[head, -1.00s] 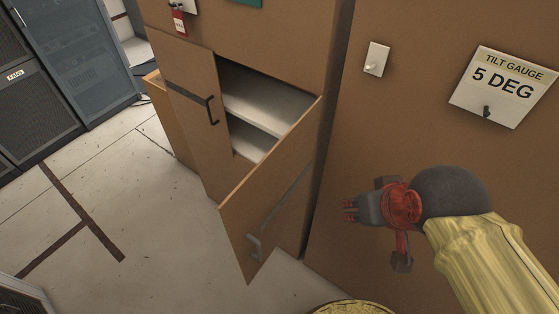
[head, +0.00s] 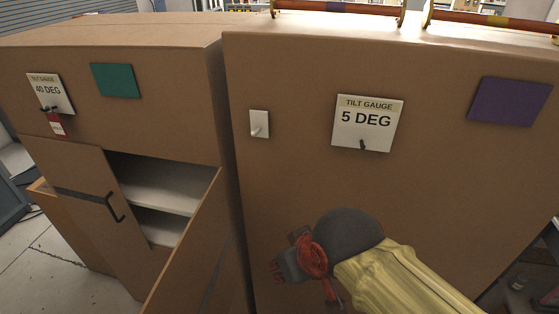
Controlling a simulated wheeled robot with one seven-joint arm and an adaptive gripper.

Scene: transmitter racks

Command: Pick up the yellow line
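Two copper-coloured rods lie along the top of the right brown cabinet. The right rod (head: 497,21) has a yellow band around its middle and runs out of the picture at the right; I take it as the yellow line. The other rod (head: 338,10) has a purple band. My gripper (head: 276,272), dark grey with red parts, is low in front of the right cabinet's face, well below and left of the yellow-banded rod. Nothing shows held in it. Its fingers are small and seen from behind, so their opening is unclear.
The right cabinet (head: 290,190) bears a 5 DEG tilt gauge (head: 366,123), a white switch (head: 260,124) and a purple panel (head: 510,101). The left cabinet (head: 160,130) has a 40 DEG gauge (head: 48,93), a green panel (head: 115,80) and an open door (head: 190,255) jutting out.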

